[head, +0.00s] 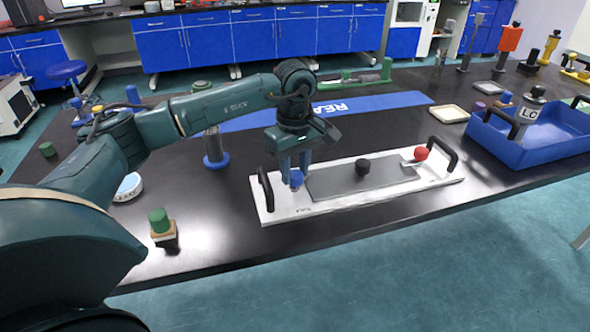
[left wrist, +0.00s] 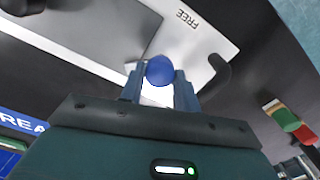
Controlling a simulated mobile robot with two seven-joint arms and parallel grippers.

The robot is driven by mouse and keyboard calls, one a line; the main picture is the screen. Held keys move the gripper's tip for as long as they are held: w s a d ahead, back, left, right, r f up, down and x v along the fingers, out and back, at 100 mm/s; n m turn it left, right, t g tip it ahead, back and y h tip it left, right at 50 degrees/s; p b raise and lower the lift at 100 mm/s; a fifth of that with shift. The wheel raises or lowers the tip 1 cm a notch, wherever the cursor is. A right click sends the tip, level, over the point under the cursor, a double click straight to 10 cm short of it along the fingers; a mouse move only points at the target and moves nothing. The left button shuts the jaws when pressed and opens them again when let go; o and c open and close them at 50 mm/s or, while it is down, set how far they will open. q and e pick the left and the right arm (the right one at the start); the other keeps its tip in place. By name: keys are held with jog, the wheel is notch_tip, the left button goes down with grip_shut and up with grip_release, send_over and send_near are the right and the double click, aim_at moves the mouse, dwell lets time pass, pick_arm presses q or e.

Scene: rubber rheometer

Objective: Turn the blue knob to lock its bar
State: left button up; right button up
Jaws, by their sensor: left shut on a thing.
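A white plate (head: 330,202) with a grey panel (head: 345,181) and two black handles lies on the dark table. The blue knob (head: 296,179) is a round ball at the plate's left end, beside the left handle. My left gripper (head: 294,168) points down with its fingers around the knob, shut on it. The left wrist view shows the blue knob (left wrist: 159,70) between the two fingertips. A white part shows below the knob there, but the bar is mostly hidden by the gripper. The word FREE (left wrist: 187,19) is printed on the plate nearby. My right gripper is not in view.
A dark ball knob (head: 362,167) stands mid-plate and a red knob (head: 421,153) at its right end. A blue tray (head: 520,151) stands right. Table in front of the plate is clear.

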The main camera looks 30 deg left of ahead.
pick_arm(q)
jog(key=m, duration=0.2)
jog(key=shift+m, duration=0.4)
jog(key=m+b, duration=0.1)
jog(key=m, duration=0.2)
jog(key=shift+m, duration=1)
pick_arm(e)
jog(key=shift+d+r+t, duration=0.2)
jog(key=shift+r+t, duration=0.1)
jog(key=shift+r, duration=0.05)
pick_arm(q)
jog(key=shift+m, duration=0.3)
jog(key=o, duration=1)
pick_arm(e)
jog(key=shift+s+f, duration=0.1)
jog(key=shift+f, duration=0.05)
pick_arm(q)
jog(key=shift+r, duration=0.1)
